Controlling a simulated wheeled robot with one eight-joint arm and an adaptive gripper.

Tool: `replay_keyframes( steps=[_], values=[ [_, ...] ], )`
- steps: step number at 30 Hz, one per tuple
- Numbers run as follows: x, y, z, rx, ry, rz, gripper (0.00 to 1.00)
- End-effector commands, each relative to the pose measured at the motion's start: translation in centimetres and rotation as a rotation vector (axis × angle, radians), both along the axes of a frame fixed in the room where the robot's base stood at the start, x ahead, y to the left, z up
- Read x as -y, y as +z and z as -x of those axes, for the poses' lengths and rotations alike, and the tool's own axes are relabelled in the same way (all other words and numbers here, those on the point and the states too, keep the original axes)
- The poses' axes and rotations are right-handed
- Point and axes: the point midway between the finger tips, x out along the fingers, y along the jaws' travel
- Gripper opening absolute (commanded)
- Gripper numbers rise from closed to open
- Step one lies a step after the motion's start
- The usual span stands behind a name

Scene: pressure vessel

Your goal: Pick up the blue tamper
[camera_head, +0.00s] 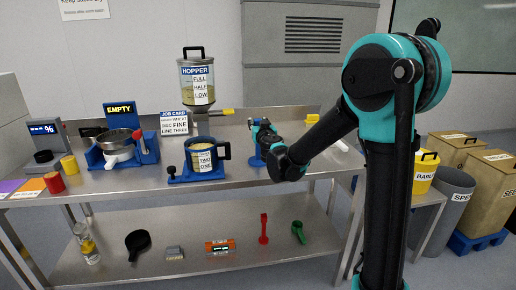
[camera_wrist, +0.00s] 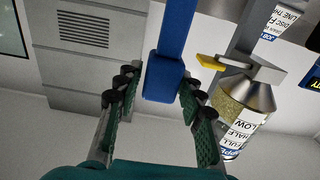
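The blue tamper (camera_wrist: 165,70) is in the wrist view, its long blue shaft running up to the top edge and its wider block end between my fingers. My gripper (camera_wrist: 157,93) has its two dark green fingers apart, one on each side of the block. A gap shows on the left; on the right the finger is very close, and I cannot tell if it touches. In the head view my gripper (camera_head: 262,133) is over the right part of the bench, with a blue piece (camera_head: 257,158) just below it; my wrist partly hides this area.
A blue holder with a labelled cup (camera_head: 203,158) stands left of my gripper. The hopper (camera_head: 197,84) rises behind; in the wrist view it shows upside down (camera_wrist: 243,105). A blue scale marked EMPTY (camera_head: 123,147) is farther left. Tools lie on the lower shelf (camera_head: 190,262).

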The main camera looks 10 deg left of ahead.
Motion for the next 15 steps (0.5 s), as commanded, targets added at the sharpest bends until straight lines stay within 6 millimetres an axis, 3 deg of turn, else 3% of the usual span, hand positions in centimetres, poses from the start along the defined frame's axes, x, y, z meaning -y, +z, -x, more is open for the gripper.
replay_keyframes(
  steps=[1, 8, 15],
  values=[
    [0.0, 0.0, 0.01, 0.0, 0.0, 0.0, 0.29],
    [0.0, 0.0, 0.01, 0.0, 0.0, 0.0, 0.0],
    [0.0, 0.0, 0.02, 0.0, 0.0, 0.0, 0.0]
  ],
)
